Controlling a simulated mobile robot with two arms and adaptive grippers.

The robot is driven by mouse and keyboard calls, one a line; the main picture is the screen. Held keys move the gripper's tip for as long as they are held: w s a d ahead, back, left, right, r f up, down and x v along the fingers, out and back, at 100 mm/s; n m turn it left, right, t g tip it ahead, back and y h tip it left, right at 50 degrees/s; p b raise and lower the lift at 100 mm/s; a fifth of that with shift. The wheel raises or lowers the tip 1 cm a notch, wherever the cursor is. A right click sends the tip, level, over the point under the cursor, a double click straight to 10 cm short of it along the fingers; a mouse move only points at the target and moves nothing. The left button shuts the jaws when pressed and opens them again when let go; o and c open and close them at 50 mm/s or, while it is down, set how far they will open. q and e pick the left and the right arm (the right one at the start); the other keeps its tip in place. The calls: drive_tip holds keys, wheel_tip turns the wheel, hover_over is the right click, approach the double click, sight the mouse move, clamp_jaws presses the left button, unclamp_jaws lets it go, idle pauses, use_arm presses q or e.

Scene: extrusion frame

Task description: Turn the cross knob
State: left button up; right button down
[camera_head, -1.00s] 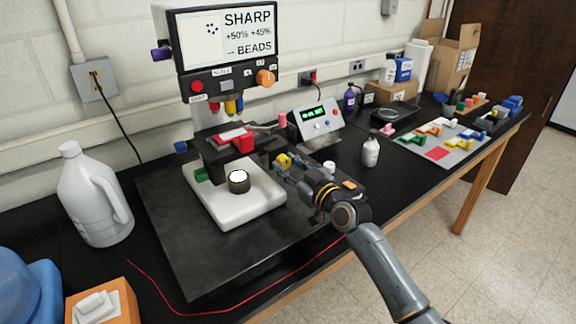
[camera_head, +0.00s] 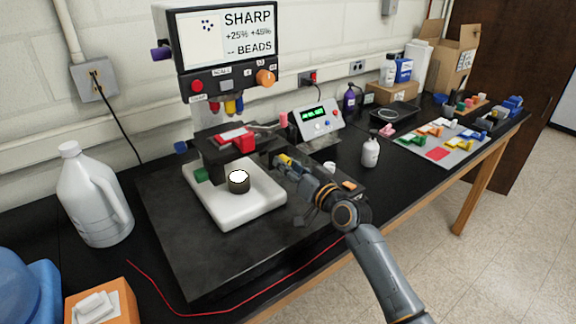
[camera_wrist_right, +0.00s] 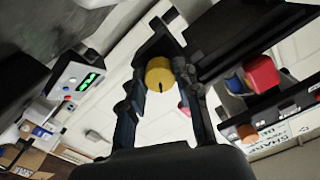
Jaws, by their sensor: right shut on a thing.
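A yellow round knob (camera_head: 284,158) sits at the right side of the microscope-like device (camera_head: 236,140). My right gripper (camera_head: 282,167) is shut on it. In the right wrist view the yellow knob (camera_wrist_right: 159,73) lies between the two fingers of the right gripper (camera_wrist_right: 157,75), with a small dark mark on its face. The screen (camera_head: 226,37) above the device reads SHARP, +25% +45%, -- BEADS. I cannot tell any cross shape on the knob. My left gripper is not in view.
A white base (camera_head: 246,216) with a dark round piece (camera_head: 239,181) lies below the knob. An orange knob (camera_head: 266,77) and a purple knob (camera_head: 160,53) are on the screen housing.

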drive_tip(key=m, duration=0.4)
drive_tip(key=shift+m+p, duration=0.35)
drive_tip(key=shift+m, duration=0.05)
idle(0.4)
drive_tip(key=c, duration=1)
unclamp_jaws()
drive_tip(key=v, duration=1.2)
